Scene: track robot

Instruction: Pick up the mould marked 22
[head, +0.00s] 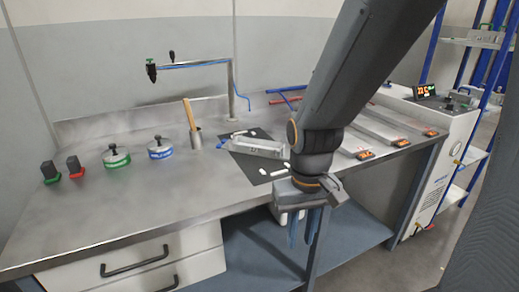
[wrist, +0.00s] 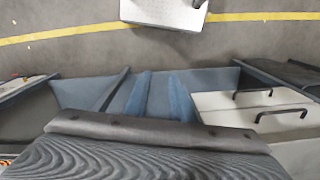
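A pale metal block (head: 258,147), which looks like a mould, lies on a dark mat (head: 258,168) on the bench. A small dark mark shows on it, too small to read, so I cannot tell whether it says 22. My gripper (head: 303,228) points down at the bench's front edge, in front of and below the block. In the wrist view, my gripper's two blue fingers (wrist: 160,98) stand apart with nothing between them. The block is not visible in the wrist view.
Small white pieces lie on the mat. Flat plates (head: 378,131) with orange displays lie right. Drawers (wrist: 260,110) show in the wrist view.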

